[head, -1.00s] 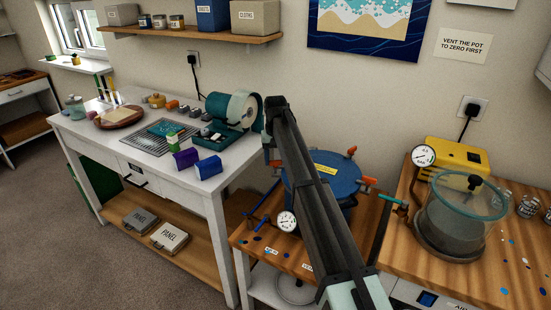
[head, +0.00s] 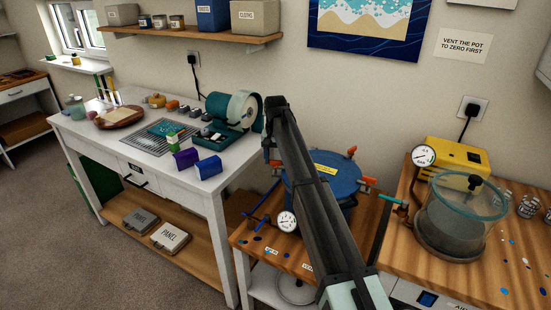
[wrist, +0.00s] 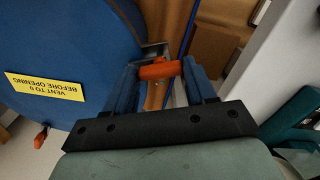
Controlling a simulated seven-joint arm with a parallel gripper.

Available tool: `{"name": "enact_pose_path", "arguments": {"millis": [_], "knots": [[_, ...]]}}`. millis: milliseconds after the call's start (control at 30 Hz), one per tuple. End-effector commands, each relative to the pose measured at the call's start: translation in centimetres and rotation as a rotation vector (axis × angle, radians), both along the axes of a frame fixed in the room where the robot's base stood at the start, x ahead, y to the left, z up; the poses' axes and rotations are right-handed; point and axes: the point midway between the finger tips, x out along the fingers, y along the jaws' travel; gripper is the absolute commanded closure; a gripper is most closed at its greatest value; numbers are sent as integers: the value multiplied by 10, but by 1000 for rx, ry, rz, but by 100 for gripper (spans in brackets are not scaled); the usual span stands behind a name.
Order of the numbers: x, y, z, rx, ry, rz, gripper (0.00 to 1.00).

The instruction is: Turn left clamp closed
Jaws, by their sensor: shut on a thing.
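The blue pressure pot (head: 336,181) stands on the wooden-topped cart, partly behind my arm. The left clamp (wrist: 160,70) has an orange handle and sits at the pot's rim. In the wrist view my gripper (wrist: 161,86) has its two blue fingers on either side of this handle and is shut on it. The clamp also shows in the head view (head: 275,163), left of my arm; my fingers are hidden there. Another orange-handled clamp (head: 352,151) is at the pot's back, and one more (head: 367,181) at its right.
A gauge (head: 287,222) is on the pot's front. A glass chamber (head: 461,218) and yellow pump stand on the right bench. The white workbench (head: 150,171) stands to the left.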

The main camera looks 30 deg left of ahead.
Motion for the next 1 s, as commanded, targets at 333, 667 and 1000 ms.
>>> {"name": "enact_pose_path", "arguments": {"millis": [333,667,1000], "knots": [[0,0,0,0,0,-1,19],[0,0,7,0,-1,0,19],[1,1,65,2,-2,0,19]]}}
